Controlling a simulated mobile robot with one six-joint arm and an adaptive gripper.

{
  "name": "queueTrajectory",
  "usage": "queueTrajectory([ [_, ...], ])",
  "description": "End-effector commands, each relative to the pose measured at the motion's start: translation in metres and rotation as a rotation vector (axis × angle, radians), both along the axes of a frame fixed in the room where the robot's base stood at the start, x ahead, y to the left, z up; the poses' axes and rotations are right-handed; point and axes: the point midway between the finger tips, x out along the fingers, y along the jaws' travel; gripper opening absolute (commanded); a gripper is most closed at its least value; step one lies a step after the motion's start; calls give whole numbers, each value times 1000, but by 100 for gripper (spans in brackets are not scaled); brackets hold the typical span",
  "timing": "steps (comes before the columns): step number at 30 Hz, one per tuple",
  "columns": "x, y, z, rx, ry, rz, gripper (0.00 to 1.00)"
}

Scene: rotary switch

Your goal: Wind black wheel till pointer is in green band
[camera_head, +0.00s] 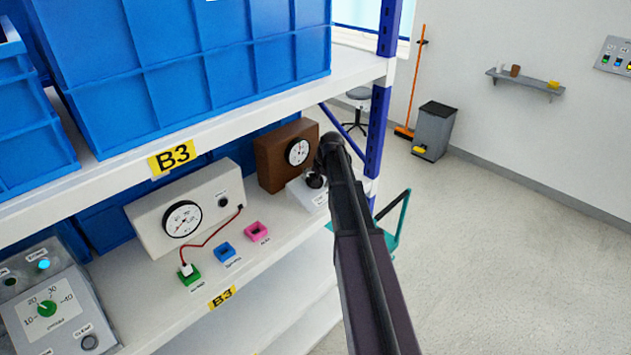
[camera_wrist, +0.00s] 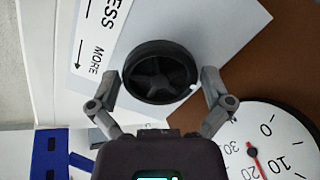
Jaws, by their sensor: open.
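The black wheel (camera_wrist: 158,74), with a spoked hub and a small white mark on its rim, sits on a white sloped panel. In the head view the wheel (camera_head: 315,181) is partly hidden by my arm. My gripper (camera_wrist: 160,80) is open, with one finger on each side of the wheel; I cannot tell whether they touch it. In the head view my gripper is mostly hidden behind my wrist. The gauge (camera_wrist: 275,145) has a red pointer and is cut off in the wrist view. The gauge (camera_head: 297,152) is small in the head view, and no green band is discernible.
The gauge is on a brown box (camera_head: 270,160) behind the panel. To the left on the shelf (camera_head: 262,272) are a white meter box (camera_head: 160,215), coloured sockets with a red cable, and a grey control box (camera_head: 62,310). An upper shelf with blue bins (camera_head: 200,75) hangs above.

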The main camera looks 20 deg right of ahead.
Motion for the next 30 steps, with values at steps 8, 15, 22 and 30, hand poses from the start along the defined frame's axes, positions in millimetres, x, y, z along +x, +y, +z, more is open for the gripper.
queueTrajectory([
  [8,0,0,0,7,3,-19,100],
  [15,0,0,0,38,14,-99,100],
  [22,0,0,0,88,32,-232,100],
  [30,0,0,0,152,55,-400,100],
])
